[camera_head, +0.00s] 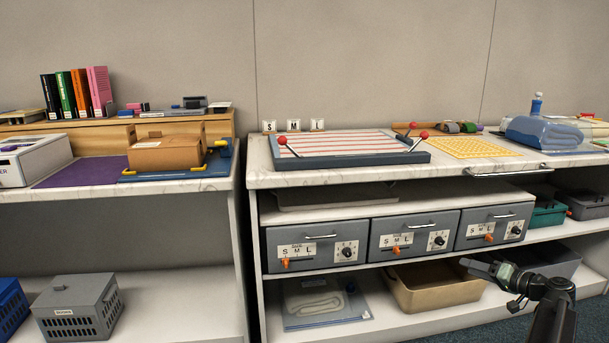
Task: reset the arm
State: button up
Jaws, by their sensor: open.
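My gripper (476,266) is at the lower right, in front of the right-hand shelf unit. It points left and stands out from the tan bin (437,295) on the lower shelf, near that bin's right end. Its jaws are small in the picture and seen side-on. I see nothing held in them. My arm rises from the bottom edge, bent at a joint just right of the gripper.
A white counter (360,175) carries a striped board (340,146) with red-knobbed levers. Grey drawers (318,244) sit beneath it. A left counter holds a cardboard box (165,152). A grey basket (78,309) stands below. A gap separates the two units.

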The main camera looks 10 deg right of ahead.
jog(key=w+a+r+n+g+y+p, duration=0.1)
jog(key=w+a+n+y, duration=0.1)
jog(key=w+a, duration=0.45)
jog(key=w+a+r+n+g+y+p, duration=0.1)
jog(key=w+a, duration=0.3)
jog(key=a, duration=0.6)
jog(key=w+a+f+n+g+y+p, duration=0.1)
jog(key=a+n+g, duration=0.1)
jog(key=a, duration=0.9)
jog(key=w+a+f+n+g+y+p, duration=0.1)
jog(key=w+a+g+p, duration=0.1)
jog(key=a, duration=0.9)
jog(key=s+a+f+n+g+h+p, duration=0.1)
jog(key=s+a+f+g, duration=0.15)
jog(key=a, duration=0.55)
jog(key=s+a+f+n+g+p, duration=0.1)
jog(key=s+a+n+g, duration=0.15)
jog(key=a, duration=0.65)
jog(key=s+a+f+g+h+p, duration=0.2)
jog(key=s+a+f+h, duration=0.25)
jog(key=s, duration=0.45)
jog(key=s+d+m+g+h, duration=0.1)
jog(key=s+d+m+h, duration=0.35)
jog(key=d, duration=0.25)
notch_tip(320, 180, up, 37)
jog(key=n+p, duration=0.1)
jog(key=p, duration=3.6)
jog(key=shift+s+r+y, duration=0.15)
jog(key=shift+y, duration=0.15)
